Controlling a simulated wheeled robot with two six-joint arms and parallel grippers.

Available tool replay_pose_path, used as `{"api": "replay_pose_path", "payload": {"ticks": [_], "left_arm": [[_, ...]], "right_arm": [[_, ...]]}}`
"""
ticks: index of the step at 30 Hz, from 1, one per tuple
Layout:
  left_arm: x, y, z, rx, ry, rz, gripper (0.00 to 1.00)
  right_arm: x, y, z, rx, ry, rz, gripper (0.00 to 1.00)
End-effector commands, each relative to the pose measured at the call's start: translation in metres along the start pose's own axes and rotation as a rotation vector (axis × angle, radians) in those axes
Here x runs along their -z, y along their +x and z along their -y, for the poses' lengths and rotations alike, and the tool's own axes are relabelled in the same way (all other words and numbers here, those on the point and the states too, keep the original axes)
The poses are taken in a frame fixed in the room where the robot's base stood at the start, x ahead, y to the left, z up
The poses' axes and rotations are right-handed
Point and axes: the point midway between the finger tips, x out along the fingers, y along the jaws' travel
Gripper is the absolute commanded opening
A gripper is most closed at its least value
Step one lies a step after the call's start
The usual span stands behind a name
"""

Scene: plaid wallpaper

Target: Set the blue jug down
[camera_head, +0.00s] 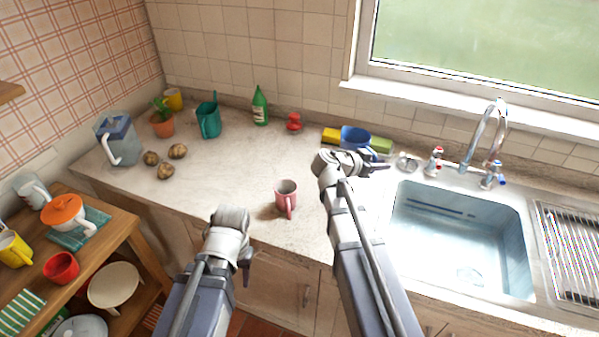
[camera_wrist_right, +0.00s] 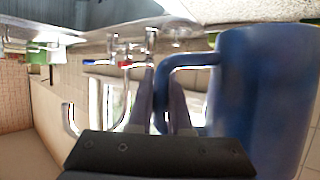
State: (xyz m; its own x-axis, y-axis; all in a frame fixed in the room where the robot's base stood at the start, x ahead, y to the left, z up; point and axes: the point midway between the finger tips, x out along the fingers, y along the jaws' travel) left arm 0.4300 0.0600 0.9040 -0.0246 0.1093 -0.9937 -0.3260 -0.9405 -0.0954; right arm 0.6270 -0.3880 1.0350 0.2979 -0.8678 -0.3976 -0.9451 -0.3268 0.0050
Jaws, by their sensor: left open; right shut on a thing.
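The blue jug (camera_head: 355,136) is near the back of the counter, left of the sink, partly hidden behind my right gripper (camera_head: 376,166). In the right wrist view the jug (camera_wrist_right: 265,100) fills the right side, with its handle between the fingers of my right gripper (camera_wrist_right: 162,105), which is shut on it. The jug's end at the top of that view is close to the counter; I cannot tell whether they touch. My left gripper (camera_head: 246,268) is open and empty at the counter's front edge.
A yellow block (camera_head: 331,135) and a green block (camera_head: 381,145) flank the jug. A pink mug (camera_head: 286,197) stands mid-counter. The sink (camera_head: 460,235) and tap (camera_head: 488,135) are to the right. Bare counter (camera_head: 235,175) lies left of the pink mug.

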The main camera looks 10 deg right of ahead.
Motion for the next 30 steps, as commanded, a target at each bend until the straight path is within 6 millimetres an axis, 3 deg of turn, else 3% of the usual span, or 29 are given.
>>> {"api": "replay_pose_path", "payload": {"ticks": [9,15,21,30], "left_arm": [[-0.001,-0.014,0.001,0.000,0.000,0.000,0.47],[-0.001,-0.019,0.002,0.000,0.000,0.000,0.47],[-0.001,-0.020,0.002,0.000,0.000,0.000,0.47],[-0.001,-0.009,0.001,0.000,0.000,0.000,0.47]], "right_arm": [[-0.003,-0.034,0.093,0.341,-0.144,0.018,0.00],[-0.005,-0.062,0.140,0.530,-0.210,0.001,0.00],[-0.005,-0.074,0.156,0.601,-0.233,-0.012,0.00],[-0.016,-0.070,0.157,0.605,-0.234,-0.013,0.00]]}}
